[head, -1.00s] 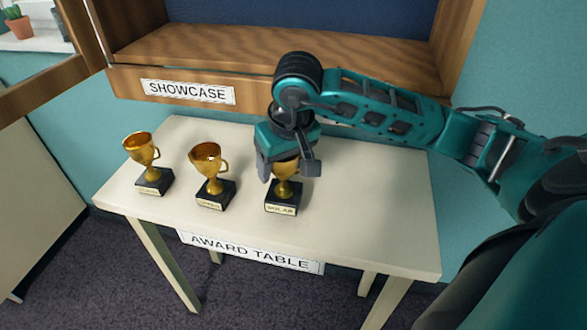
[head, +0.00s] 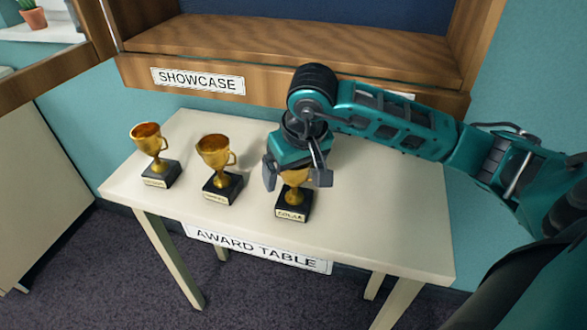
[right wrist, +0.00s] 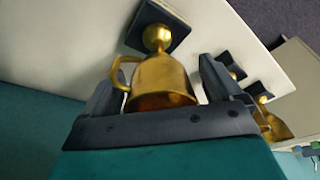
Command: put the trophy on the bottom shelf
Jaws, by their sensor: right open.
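Three gold trophies on black bases stand upright on the white award table (head: 390,215): the left trophy (head: 149,141), the middle trophy (head: 216,155) and the right trophy (head: 294,205), whose label seems to read SOLAR. My right gripper (head: 296,177) is open over the right trophy, a finger on either side of its cup. In the right wrist view the cup (right wrist: 162,82) and its handle lie between the spread fingers; I cannot tell whether they touch. The wooden showcase behind has a wide, bare lowest visible shelf (head: 240,42). My left gripper is not in view.
The showcase's front edge bears a SHOWCASE sign (head: 198,81) and stands just behind the table. My right forearm crosses in front of its right part. The table's right side is clear.

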